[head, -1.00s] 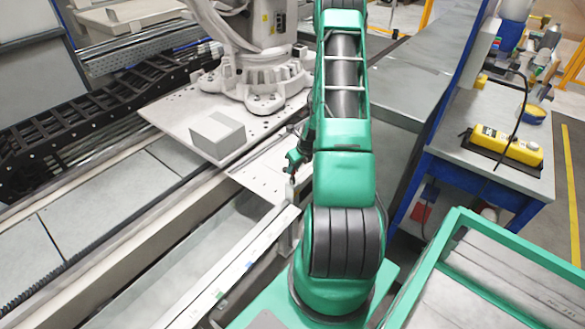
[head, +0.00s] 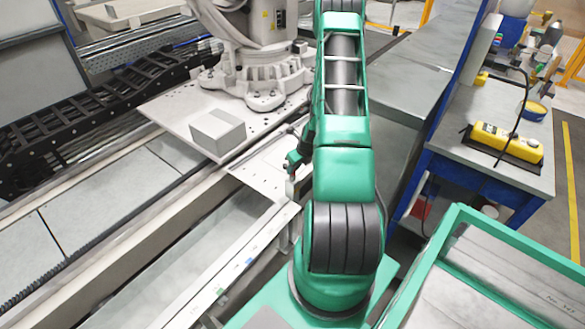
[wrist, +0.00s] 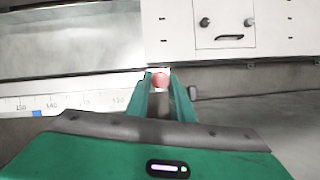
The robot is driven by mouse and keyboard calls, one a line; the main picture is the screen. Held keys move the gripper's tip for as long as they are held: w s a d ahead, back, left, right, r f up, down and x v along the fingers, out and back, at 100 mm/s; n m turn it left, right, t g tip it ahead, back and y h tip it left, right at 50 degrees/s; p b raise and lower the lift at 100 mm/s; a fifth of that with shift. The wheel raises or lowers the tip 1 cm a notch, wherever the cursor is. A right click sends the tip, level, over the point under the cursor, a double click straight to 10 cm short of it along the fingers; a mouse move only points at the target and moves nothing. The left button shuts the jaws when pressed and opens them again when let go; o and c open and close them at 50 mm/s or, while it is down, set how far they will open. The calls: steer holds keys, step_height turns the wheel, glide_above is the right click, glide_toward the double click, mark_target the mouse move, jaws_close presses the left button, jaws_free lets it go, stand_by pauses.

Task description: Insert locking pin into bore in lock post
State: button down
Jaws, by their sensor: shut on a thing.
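My gripper (head: 292,163) is at the end of my green arm, low over the near edge of the carriage plate. In the wrist view its two green fingers (wrist: 160,98) are shut on the locking pin (wrist: 160,79), whose round reddish end shows between the fingertips. In the head view only a small reddish spot shows below the fingers. A small pale upright piece (head: 290,188), which looks like the lock post, stands just under the gripper at the end of the scale rail. Its bore is not visible, and I cannot tell whether the pin touches it.
The white carriage plate (head: 165,118) carries a grey box (head: 217,132) and a large robot base. A scale rail (head: 235,262) runs toward the front left. A workbench (head: 490,165) with a yellow device (head: 507,143) and a green-edged crate (head: 447,222) stand at right.

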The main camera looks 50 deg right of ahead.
steer(key=shift+f, duration=0.5)
steer(key=c, duration=1.5)
jaws_free()
steer(key=shift+o, duration=0.2)
steer(key=v, duration=1)
steer(key=shift+r, duration=0.3)
steer(key=shift+s, duration=0.15)
